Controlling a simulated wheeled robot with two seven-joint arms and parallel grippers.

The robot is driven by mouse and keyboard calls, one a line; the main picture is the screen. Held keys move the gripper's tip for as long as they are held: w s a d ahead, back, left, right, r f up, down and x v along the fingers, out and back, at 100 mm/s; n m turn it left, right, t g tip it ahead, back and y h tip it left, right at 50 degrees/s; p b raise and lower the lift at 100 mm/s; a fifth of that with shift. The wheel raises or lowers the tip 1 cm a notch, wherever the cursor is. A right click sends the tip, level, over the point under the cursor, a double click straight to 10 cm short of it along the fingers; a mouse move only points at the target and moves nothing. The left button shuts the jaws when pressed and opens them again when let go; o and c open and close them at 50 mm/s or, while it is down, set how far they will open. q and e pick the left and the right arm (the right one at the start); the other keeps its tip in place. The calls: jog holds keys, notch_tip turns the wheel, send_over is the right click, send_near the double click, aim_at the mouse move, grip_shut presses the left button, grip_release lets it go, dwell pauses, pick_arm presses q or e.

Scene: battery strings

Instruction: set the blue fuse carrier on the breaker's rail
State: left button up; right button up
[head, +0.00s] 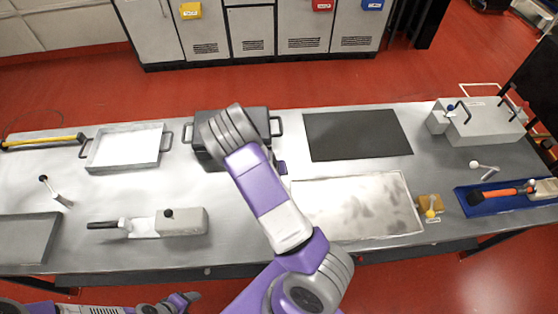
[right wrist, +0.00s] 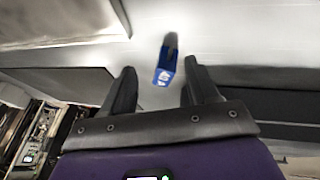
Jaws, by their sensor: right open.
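The blue fuse carrier (right wrist: 167,62) lies on the pale tabletop in the right wrist view, just beyond my right gripper (right wrist: 158,82). My right gripper is open and empty, its two dark fingers apart. The carrier lies ahead of the gap, nearer the right finger. In the head view my right arm covers this spot, and its fingers are hidden or too unclear to tell. My left gripper (head: 178,302) is low at the bottom left, off the table's front edge, too small to read. I cannot tell for certain which fixture is the breaker, and I cannot make out its rail.
A dark box with handles (head: 203,157) stands behind my right arm. A mottled plate (head: 350,205) lies to its right, a black mat (head: 358,135) behind. A grey box with a lever (head: 190,224) is front left, a larger handled one (head: 480,125) back right.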

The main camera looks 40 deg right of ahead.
jog(key=w+d+f+m, duration=0.1)
jog(key=d+f+m, duration=0.1)
jog(key=w+d+f+m+y, duration=0.1)
jog(key=w+d+f+m, duration=0.1)
jog(key=shift+w+d+f+m+p, duration=0.2)
jog(key=shift+d+m+p, duration=0.1)
jog(key=shift+m+p, duration=0.1)
dwell(0.4)
jog(key=shift+t, duration=0.3)
grip_shut()
